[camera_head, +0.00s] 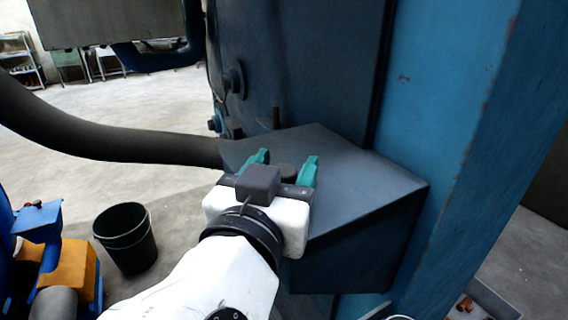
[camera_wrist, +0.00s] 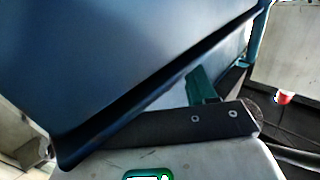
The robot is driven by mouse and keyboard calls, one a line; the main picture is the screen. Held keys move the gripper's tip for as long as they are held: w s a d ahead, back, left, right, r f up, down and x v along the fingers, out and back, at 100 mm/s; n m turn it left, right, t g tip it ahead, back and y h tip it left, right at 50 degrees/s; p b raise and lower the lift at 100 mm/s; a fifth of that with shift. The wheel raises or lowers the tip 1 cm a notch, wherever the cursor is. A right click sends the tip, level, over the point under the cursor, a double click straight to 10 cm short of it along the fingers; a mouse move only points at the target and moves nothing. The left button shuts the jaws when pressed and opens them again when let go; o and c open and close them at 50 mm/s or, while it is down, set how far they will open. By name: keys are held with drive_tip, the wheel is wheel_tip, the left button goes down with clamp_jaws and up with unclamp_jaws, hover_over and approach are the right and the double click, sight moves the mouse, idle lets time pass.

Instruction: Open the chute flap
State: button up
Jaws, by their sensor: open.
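The dark blue-grey chute housing (camera_head: 365,190) juts out from the blue machine in the head view, with a sloping top face. I cannot tell for sure which part of it is the flap. My gripper (camera_head: 287,160) is at its left side, with two teal fingers spread apart and pointing towards the machine. A dark rounded piece shows between the fingers; I cannot tell whether it belongs to the chute or to my gripper. In the wrist view a large blue panel (camera_wrist: 110,60) with a dark lower edge fills the upper left, close to one teal finger (camera_wrist: 203,85). Contact is unclear.
A thick dark hose (camera_head: 110,135) runs in from the left and ends behind my gripper. A black bucket (camera_head: 125,238) stands on the floor at lower left, beside an orange and blue machine part (camera_head: 70,268). Concrete floor is open beyond the hose.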

clamp_jaws()
idle(0.6)
drive_tip(key=shift+r, duration=0.1)
